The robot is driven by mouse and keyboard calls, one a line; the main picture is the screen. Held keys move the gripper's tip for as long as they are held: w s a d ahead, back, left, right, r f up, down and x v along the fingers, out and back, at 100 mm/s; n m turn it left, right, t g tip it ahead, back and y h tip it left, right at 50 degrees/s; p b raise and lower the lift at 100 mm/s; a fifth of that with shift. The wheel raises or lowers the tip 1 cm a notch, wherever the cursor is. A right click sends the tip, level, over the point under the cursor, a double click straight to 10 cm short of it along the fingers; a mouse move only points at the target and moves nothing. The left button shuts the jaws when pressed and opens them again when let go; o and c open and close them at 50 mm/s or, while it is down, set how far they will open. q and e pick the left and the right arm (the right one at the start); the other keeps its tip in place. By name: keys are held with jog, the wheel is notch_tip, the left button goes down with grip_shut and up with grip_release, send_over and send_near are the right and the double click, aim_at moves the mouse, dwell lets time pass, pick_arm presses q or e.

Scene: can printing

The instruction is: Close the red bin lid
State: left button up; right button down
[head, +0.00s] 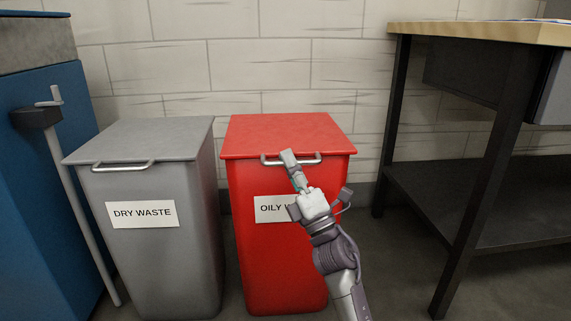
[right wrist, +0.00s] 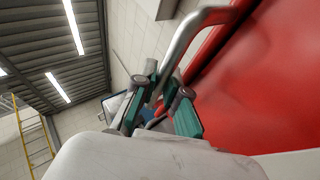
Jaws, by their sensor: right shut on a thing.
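The red bin (head: 250,260) labelled "OILY W…" stands by the wall, the rest of its label hidden behind my right arm. Its flat red lid (head: 290,130) lies level on the bin's top, with no gap to be seen. A metal handle (head: 313,158) runs along the lid's front edge. My right gripper (head: 288,157) reaches up to the handle from the front and is shut on it, covering part of it. In the right wrist view the handle (right wrist: 190,32) passes down between my fingers (right wrist: 165,100). My left gripper is not in view.
A grey "DRY WASTE" bin (head: 180,255) with its lid down stands just left of the red one. A blue unit (head: 35,190) is at the far left.

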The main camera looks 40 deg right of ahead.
jog(key=shift+a+f, duration=0.15)
jog(key=shift+f, duration=0.25)
jog(key=c, duration=1.2)
grip_release()
jog(key=shift+r, duration=0.1)
jog(key=shift+r, duration=0.55)
notch_tip(320, 180, up, 9)
jog(key=shift+f, duration=0.1)
